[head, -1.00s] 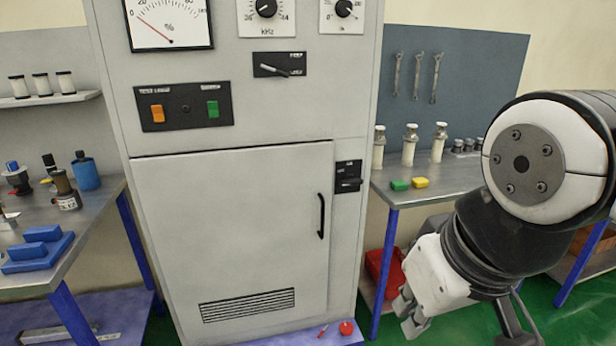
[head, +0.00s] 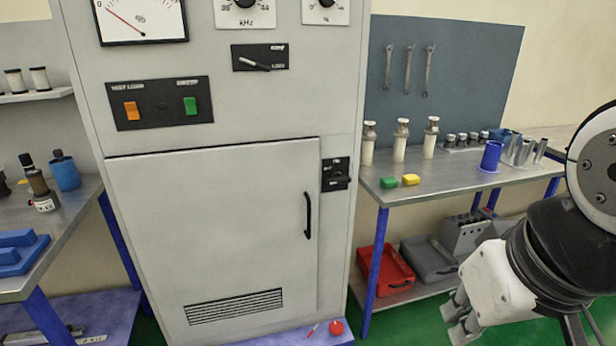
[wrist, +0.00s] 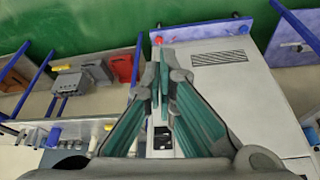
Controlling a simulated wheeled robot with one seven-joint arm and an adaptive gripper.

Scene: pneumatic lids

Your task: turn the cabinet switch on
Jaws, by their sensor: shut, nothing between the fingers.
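The tall grey cabinet (head: 130,260) stands at the centre-left of the head view. A black switch (head: 336,174) sits right of its door; its setting is too small to read. A black plate with a pale lever (head: 260,57) is higher up; the lever slopes down to the right. Below it to the left are an orange rocker (head: 132,110) and a green rocker (head: 190,105). My gripper (head: 453,317) is shut and empty, low and right of the cabinet, apart from it. In the wrist view its fingertips (wrist: 165,55) meet, and a black switch (wrist: 162,141) shows beyond the fingers.
The right bench (head: 445,180) holds bottles, green and yellow blocks and a blue cup (head: 491,156). A red bin (head: 385,272) is on its lower shelf. The left bench (head: 70,220) holds blue parts. A red knob (head: 336,327) lies at the cabinet's foot.

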